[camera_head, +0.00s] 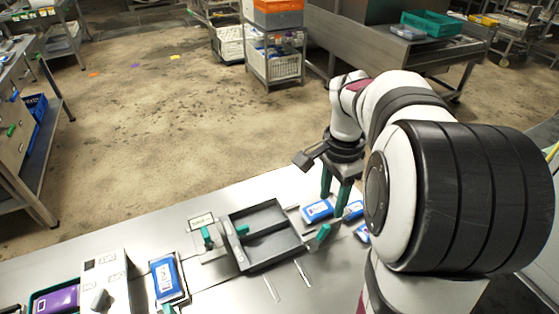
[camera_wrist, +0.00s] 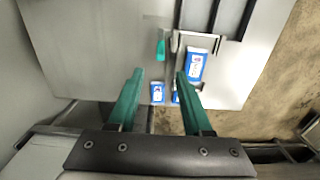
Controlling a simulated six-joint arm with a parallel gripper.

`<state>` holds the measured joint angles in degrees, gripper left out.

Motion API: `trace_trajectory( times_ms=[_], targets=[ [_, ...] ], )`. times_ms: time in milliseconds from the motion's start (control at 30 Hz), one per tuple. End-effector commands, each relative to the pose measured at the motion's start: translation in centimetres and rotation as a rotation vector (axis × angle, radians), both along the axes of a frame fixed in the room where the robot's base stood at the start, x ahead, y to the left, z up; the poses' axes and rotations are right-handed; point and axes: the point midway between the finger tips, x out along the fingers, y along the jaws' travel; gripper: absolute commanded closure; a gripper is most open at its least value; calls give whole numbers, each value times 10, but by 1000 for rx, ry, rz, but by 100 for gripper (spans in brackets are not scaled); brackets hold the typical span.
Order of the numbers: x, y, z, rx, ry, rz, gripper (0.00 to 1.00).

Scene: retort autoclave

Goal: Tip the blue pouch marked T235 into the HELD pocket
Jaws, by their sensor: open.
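Several blue pouches with white labels lie on the steel table to the right of the grey tray; one (camera_head: 318,210) is nearest the tray. In the wrist view a larger-looking blue pouch (camera_wrist: 196,66) and a smaller-looking one (camera_wrist: 157,92) show, with another partly hidden by a finger. The labels are too small to read, so I cannot tell which is T235. My gripper (camera_head: 333,204) points down among these pouches, teal fingers apart; in the wrist view (camera_wrist: 158,75) nothing is held between them. No HELD marking is readable.
The grey divided tray (camera_head: 272,264) has teal handles beside it and a small placard (camera_head: 201,220) at its left. Further left are another blue pouch (camera_head: 165,278), a white labelled box (camera_head: 112,264) and a purple item (camera_head: 58,300) in a green bin.

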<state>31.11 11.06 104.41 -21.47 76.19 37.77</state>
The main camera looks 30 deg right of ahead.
Motion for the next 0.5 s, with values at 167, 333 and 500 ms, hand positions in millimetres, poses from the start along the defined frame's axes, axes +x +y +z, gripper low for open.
trace_trajectory(
  times_ms=[167, 333, 500],
  targets=[
    [-1, 1, -52, 3, 4, 2, 50],
    [0, 1, -86, 3, 2, 3, 50],
    [0, 1, -102, 1, 0, 3, 50]
  ],
)
